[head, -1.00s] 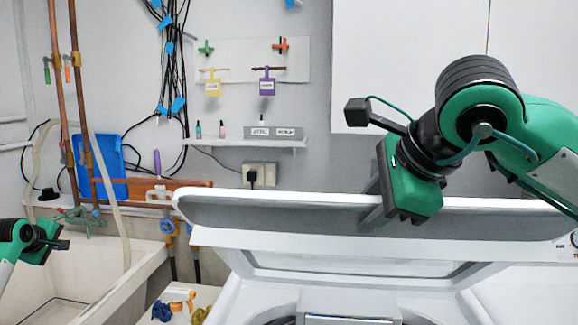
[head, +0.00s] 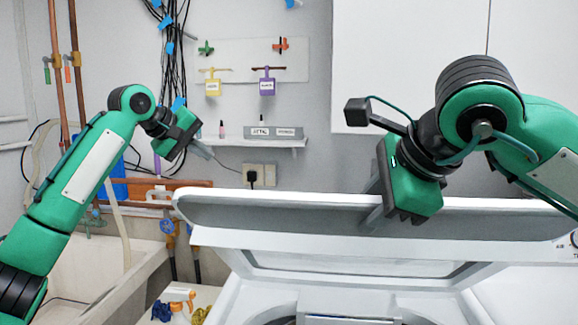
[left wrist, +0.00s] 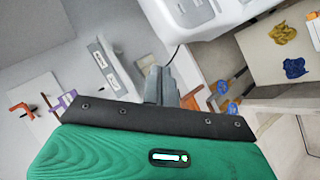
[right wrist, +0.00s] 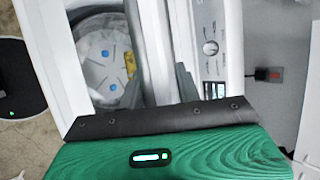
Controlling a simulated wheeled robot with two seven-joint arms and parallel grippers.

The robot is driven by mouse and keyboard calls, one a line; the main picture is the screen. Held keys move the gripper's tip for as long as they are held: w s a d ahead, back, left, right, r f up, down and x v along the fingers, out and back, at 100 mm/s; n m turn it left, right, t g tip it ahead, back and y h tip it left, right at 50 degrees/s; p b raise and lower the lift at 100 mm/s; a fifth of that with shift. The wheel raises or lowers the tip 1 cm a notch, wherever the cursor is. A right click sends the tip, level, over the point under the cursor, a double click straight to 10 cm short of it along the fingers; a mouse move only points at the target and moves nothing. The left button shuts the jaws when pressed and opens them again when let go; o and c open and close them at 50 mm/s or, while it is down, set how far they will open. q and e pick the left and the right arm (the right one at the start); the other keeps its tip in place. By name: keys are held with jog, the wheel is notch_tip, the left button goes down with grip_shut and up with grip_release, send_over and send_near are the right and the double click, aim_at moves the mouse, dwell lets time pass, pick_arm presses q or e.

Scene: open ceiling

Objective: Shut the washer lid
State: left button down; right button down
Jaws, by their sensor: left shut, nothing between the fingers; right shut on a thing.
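The washer (head: 245,300) stands at the lower right of the head view with its white lid (head: 290,212) raised. The lid's inner side faces me. My right gripper (head: 374,195) is shut on the lid at its upper edge. In the right wrist view the lid (right wrist: 155,45) runs between the fingers, beside the open tub (right wrist: 103,60). My left gripper (head: 203,150) is shut and empty, in the air to the left of the lid and apart from it. Its closed fingers also show in the left wrist view (left wrist: 160,85).
A sink (head: 125,270) stands to the left, with copper pipes (head: 80,100) above it. A small shelf (head: 250,141) and an outlet (head: 259,175) are on the wall behind.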

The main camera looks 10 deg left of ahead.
jog(key=shift+f, duration=0.15)
pick_arm(q)
jog(key=s+d+r+m+g, duration=0.1)
jog(key=s+d+r+m, duration=0.1)
jog(key=s+d+r, duration=0.45)
jog(key=s+d+r+m+g, duration=0.1)
jog(key=s+d+r+m, duration=0.25)
jog(key=d, duration=0.55)
jog(key=s+d+r+m+g+y, duration=0.1)
jog(key=s+d+r+y, duration=0.2)
jog(key=s, duration=0.5)
jog(key=s+d+r+m+y, duration=0.1)
jog(key=s+d+y, duration=0.2)
jog(key=s+d, duration=0.3)
jog(key=x, duration=0.3)
jog(key=s+x, duration=0.1)
jog(key=x, duration=0.5)
jog(key=shift+s+a+f, duration=0.1)
jog(key=shift+a+f, duration=0.25)
jog(key=shift+f, duration=0.25)
jog(key=shift+s+f, duration=0.3)
jog(key=shift+s, duration=0.2)
jog(key=shift+s+f, duration=0.3)
jog(key=shift+s, duration=0.2)
jog(key=shift+s+f, duration=0.55)
jog(key=shift+s, duration=0.05)
